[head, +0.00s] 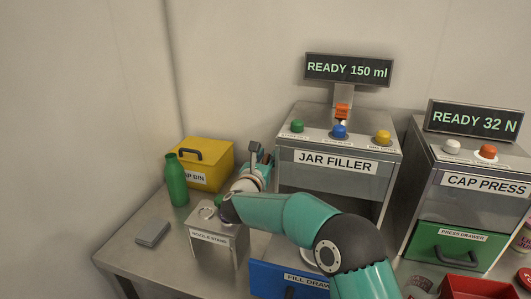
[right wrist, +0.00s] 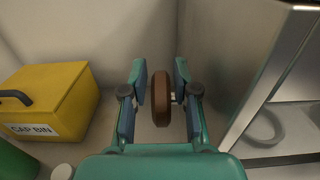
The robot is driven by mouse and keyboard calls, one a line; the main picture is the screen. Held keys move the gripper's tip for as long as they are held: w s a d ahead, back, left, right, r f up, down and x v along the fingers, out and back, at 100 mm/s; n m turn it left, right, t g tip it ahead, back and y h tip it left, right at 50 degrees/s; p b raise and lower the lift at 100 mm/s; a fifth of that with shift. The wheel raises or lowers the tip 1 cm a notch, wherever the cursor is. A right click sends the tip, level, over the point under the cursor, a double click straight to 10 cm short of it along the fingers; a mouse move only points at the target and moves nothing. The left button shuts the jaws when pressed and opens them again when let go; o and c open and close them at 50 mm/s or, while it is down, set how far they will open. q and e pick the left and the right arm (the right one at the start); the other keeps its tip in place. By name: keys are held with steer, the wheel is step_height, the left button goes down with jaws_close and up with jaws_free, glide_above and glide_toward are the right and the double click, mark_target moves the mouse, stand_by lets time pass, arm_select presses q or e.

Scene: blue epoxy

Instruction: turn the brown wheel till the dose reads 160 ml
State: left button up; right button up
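The jar filler (head: 318,178) stands on the table, and its display (head: 347,69) reads "READY 150 ml". The brown wheel (right wrist: 161,98) shows edge-on in the right wrist view, on a short shaft at its right side. My right gripper (right wrist: 160,84) is open, with one finger on each side of the wheel and a gap visible beside it. In the head view my right gripper (head: 259,156) is at the left side of the jar filler, and the wheel cannot be made out there. My left gripper is not in view.
A yellow cap bin (head: 207,158) and a green bottle (head: 176,182) stand at the left. The nozzle stand (head: 212,246) is beneath my right arm. The cap press (head: 470,200), reading "READY 32 N", stands at the right. A grey block (head: 152,232) lies at the table's left.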

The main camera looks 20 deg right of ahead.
steer(key=shift+w+d, duration=0.1)
steer(key=shift+w, duration=0.05)
jaws_close()
steer(key=shift+r, duration=0.1)
steer(key=shift+w+d+g, duration=0.1)
steer(key=shift+g, duration=0.2)
steer(key=shift+g+y+p, duration=0.3)
steer(key=shift+y+p, duration=0.05)
steer(key=shift+y, duration=0.05)
jaws_free()
steer(key=shift+w, duration=0.1)
